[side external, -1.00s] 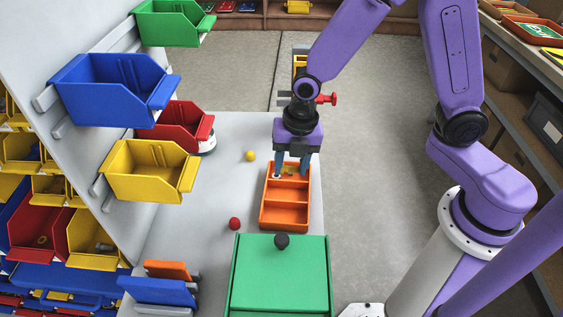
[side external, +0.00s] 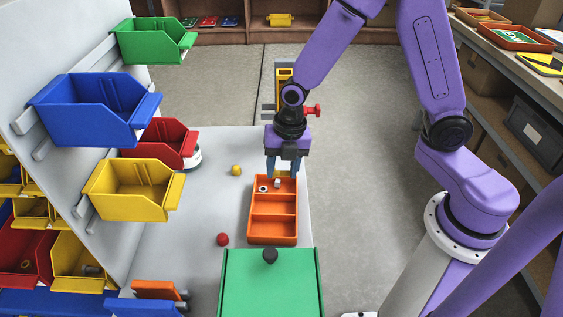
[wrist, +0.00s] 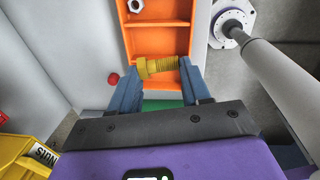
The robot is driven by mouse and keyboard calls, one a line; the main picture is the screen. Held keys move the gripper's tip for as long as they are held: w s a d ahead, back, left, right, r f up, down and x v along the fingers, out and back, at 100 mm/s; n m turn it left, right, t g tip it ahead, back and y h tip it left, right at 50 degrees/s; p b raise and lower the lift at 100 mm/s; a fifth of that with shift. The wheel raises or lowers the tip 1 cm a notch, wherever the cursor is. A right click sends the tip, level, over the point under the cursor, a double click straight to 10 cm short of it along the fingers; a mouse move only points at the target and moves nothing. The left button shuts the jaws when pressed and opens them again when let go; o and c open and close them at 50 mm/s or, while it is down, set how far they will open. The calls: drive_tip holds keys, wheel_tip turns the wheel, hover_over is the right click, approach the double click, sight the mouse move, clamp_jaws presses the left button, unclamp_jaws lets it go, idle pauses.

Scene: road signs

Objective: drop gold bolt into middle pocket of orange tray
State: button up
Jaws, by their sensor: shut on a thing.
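My gripper (side external: 282,172) is above the far end of the orange tray (side external: 273,243) in the side view. Its blue fingers are shut on the gold bolt (wrist: 157,67), which lies crosswise between the fingertips in the wrist view. In the side view the bolt is small and partly hidden between the fingers. The tray has three pockets in a row. The middle pocket (side external: 273,205) looks empty.
A green box with a black knob (side external: 270,278) stands at the tray's near end. A red ball (side external: 223,239) and a yellow piece (side external: 236,170) lie on the table left of the tray. Blue (side external: 95,110), yellow (side external: 130,190) and other bins hang on the left panel.

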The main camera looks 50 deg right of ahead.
sight(283, 173)
drive_tip(key=shift+f, duration=1.7)
drive_tip(key=o, duration=1.2)
drive_tip(key=shift+c, duration=0.2)
drive_tip(key=shift+r, duration=0.15)
wheel_tip(283, 173, up, 17)
drive_tip(key=s+d, duration=0.1)
drive_tip(key=shift+s+d, duration=0.2)
drive_tip(key=shift+d, duration=0.15)
drive_tip(key=shift+s, duration=0.15)
